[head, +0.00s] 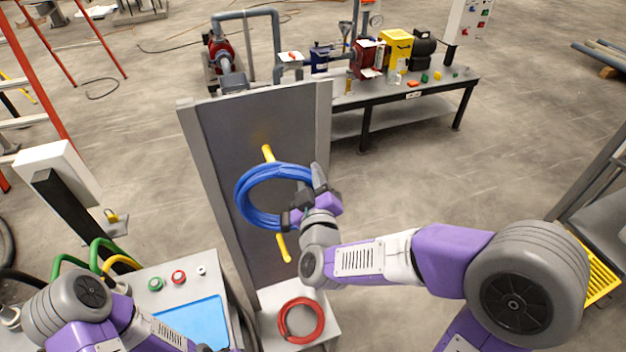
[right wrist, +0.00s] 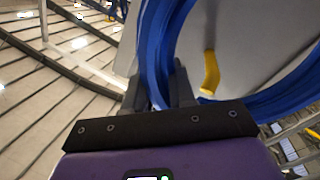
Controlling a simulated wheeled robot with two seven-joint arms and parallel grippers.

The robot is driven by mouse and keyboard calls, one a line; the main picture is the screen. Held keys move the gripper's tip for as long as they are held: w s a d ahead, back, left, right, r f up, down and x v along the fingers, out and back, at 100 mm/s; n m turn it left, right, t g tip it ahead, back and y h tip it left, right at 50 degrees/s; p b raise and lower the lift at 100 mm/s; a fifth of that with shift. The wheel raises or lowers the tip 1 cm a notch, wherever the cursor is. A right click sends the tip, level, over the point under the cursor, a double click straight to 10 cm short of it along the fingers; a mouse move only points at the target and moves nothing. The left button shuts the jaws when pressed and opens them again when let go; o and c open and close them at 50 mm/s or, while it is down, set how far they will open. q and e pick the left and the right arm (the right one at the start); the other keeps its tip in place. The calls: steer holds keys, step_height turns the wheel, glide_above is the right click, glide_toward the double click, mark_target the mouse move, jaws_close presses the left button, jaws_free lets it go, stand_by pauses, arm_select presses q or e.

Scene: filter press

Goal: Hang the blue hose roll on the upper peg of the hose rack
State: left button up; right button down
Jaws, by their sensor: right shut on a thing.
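The blue hose roll (head: 243,200) is a ring held up in front of the grey panel of the hose rack (head: 225,130). My right gripper (head: 303,196) is shut on its right side; the blue coils (right wrist: 153,45) also pass between the fingers (right wrist: 158,88) in the right wrist view. The yellow upper peg (head: 267,152) shows just above the ring's top edge in the head view. The yellow lower peg (head: 283,248) shows below the ring. A yellow peg (right wrist: 210,75) shows inside the ring's opening in the wrist view; I cannot tell whether it passes through. My left gripper is out of view.
A red hose roll (head: 301,320) lies on the rack's pale base. A control desk with a blue panel (head: 195,322) and green and yellow hoses stands at the lower left. A workbench (head: 400,97) stands behind. The floor right of the rack is clear.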

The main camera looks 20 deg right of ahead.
steer(key=w+f+b, duration=0.1)
steer(key=w, duration=0.7)
steer(key=shift+f+b, duration=0.15)
steer(key=shift+b, duration=0.15)
stand_by(0.6)
steer(key=shift+a, duration=0.1)
stand_by(0.4)
steer(key=c, duration=0.9)
jaws_free()
steer(key=shift+o, duration=0.2)
steer(key=shift+f, duration=0.2)
steer(key=shift+s, duration=0.1)
